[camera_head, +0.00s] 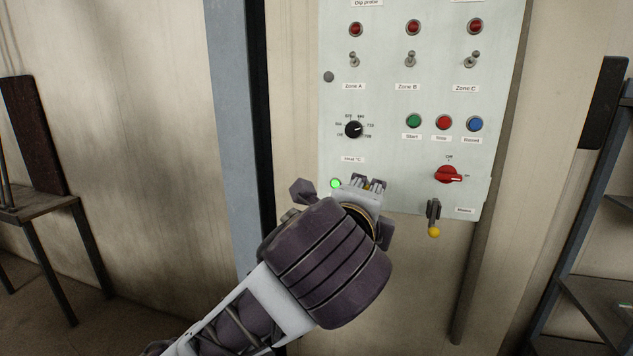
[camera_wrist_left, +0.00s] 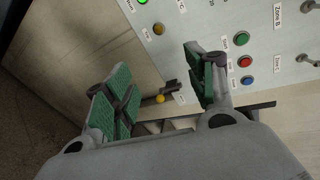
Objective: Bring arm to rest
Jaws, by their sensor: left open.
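My left gripper (camera_head: 362,186) is in front of the lower left part of a pale control panel (camera_head: 390,60). In the left wrist view its two green-padded fingers (camera_wrist_left: 156,66) are spread apart with nothing between them. A lever with a yellow ball (camera_head: 433,231) hangs at the panel's lower edge, to the right of the gripper. It also shows beyond the fingers in the left wrist view (camera_wrist_left: 160,99), apart from them. A red rotary switch (camera_head: 448,175) sits above the lever. The gripper and wrist hide part of the panel's lower left. My right gripper is not in view.
The panel has a black dial (camera_head: 354,129), a lit green lamp (camera_head: 336,184), toggle switches and green (camera_head: 414,121), red (camera_head: 444,122) and blue (camera_head: 475,123) buttons. A blue-grey post (camera_head: 232,110) stands left. A table (camera_head: 40,208) is farther left, a rack (camera_head: 590,230) right.

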